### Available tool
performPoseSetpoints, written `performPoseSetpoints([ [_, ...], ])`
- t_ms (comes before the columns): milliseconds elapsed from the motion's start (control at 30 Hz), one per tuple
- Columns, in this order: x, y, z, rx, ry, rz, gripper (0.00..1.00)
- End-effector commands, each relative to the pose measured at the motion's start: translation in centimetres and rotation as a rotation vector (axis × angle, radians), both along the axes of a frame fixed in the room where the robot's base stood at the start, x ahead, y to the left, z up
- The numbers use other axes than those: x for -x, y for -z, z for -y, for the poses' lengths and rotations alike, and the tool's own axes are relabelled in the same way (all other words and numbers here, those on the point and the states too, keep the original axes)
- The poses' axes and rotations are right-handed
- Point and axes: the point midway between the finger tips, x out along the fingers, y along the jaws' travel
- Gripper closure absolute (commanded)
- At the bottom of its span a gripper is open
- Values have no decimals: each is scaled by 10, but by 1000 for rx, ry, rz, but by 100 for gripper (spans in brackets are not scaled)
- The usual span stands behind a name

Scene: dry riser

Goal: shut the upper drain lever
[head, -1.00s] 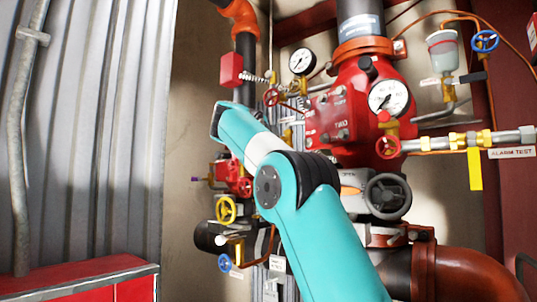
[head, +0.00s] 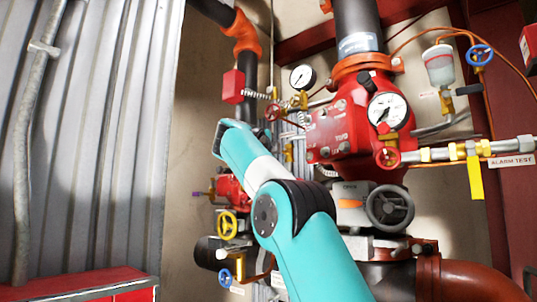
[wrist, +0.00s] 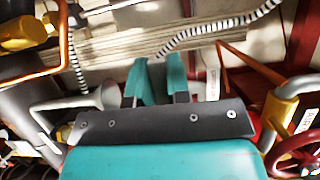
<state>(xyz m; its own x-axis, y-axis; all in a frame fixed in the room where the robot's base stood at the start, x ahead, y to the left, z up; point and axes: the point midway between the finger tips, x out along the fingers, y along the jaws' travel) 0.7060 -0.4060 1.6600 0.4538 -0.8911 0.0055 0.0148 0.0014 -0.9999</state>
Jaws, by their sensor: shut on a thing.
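My gripper (wrist: 160,80) has its two teal fingers close together in the middle of the wrist view. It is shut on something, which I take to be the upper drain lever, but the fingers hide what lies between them. In the head view my gripper is hidden behind my teal arm, which reaches up in front of the riser's left-hand pipework. I cannot pick out the lever in the head view. A small yellow part (head: 288,152) shows just beyond my arm there.
The red valve body (head: 340,125) with gauges stands right of my arm. A grey handwheel (head: 389,208) and a yellow alarm test lever (head: 475,178) are nearby. In the wrist view, a red handwheel (wrist: 295,155) and a striped hose (wrist: 220,28) are close. Corrugated wall (head: 90,140) stands left.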

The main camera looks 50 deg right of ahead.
Motion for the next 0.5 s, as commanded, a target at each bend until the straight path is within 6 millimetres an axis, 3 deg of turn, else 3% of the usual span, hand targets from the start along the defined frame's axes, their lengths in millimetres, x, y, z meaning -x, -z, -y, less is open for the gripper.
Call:
performPoseSetpoints([
  [33, 0, 0, 0, -2, 1, 2, 76],
  [100, 0, 0, 0, -2, 1, 2, 60],
  [133, 0, 0, 0, -2, 0, 1, 57],
  [500, 3, 1, -7, 0, -1, 2, 57],
])
